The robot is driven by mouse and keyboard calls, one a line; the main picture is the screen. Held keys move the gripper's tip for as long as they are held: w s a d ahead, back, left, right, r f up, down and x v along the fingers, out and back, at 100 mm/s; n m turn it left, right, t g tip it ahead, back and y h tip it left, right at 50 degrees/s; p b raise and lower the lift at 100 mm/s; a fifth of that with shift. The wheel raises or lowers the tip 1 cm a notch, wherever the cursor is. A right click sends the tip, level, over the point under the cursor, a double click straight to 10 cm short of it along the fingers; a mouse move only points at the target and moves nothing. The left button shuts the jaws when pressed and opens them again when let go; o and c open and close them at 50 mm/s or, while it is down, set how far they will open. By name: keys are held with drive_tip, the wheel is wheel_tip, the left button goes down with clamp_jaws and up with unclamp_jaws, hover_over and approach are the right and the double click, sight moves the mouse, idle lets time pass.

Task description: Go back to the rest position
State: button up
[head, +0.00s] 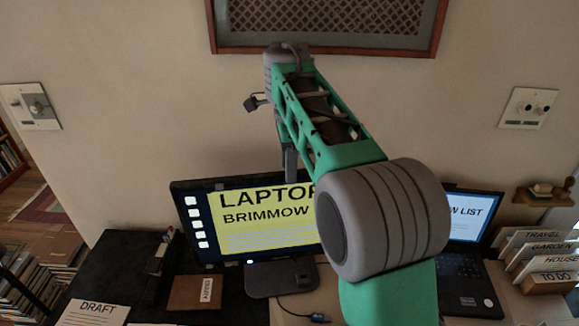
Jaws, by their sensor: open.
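My green and grey arm rises across the middle of the head view and reaches toward the wall. My gripper (290,164) hangs down at the far end of the arm, in front of the wall and just above the monitor in the picture. It is open, and I see nothing held in it. Only a narrow grey part of it shows; the rest is hidden behind my arm links.
A monitor (262,234) and an open laptop (466,262) stand on the desk, partly behind my arm. Labelled folders (545,253) are at right. A DRAFT paper (97,314) and a small brown notebook (190,292) lie at left. A framed grille (330,45) is on the wall.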

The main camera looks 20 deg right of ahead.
wheel_tip(320, 180, up, 4)
drive_tip(key=shift+f+p, duration=0.1)
drive_tip(key=shift+p, duration=0.95)
drive_tip(key=shift+f, duration=0.1)
drive_tip(key=s+a+f+n+t, duration=0.1)
drive_tip(key=s+f+n+t, duration=0.1)
drive_tip(key=s+f+n, duration=0.3)
drive_tip(key=s+a+f+n+t+b, duration=0.1)
drive_tip(key=s+f+n, duration=0.5)
drive_tip(key=s+n, duration=0.7)
drive_tip(key=shift+s+f+n+t+b, duration=0.25)
drive_tip(key=shift+f+n+t+b, duration=0.05)
drive_tip(key=shift+n+t, duration=0.45)
drive_tip(key=shift+c, duration=0.8)
